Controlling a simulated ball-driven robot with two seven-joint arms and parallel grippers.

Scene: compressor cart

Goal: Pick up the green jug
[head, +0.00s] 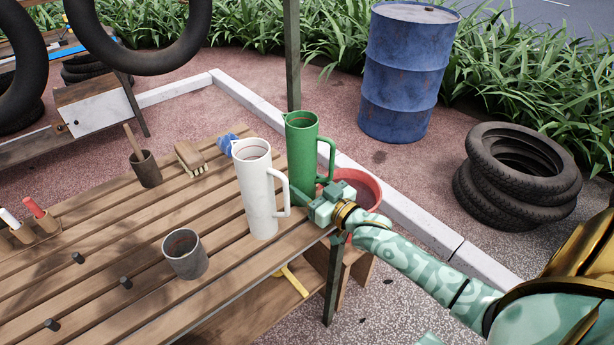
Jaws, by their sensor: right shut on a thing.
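The green jug (301,148) stands upright at the far right corner of the slatted table, its handle on the right side. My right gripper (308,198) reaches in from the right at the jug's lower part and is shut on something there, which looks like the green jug. My left gripper is not in view.
A white jug (256,190) stands close in front of the green jug. A grey cup (185,254), a brush (189,158) and a brown pot (146,169) are on the slatted table (120,225). A red bucket (364,188) is behind my gripper. A blue barrel (405,75) and tyres (520,165) stand beyond.

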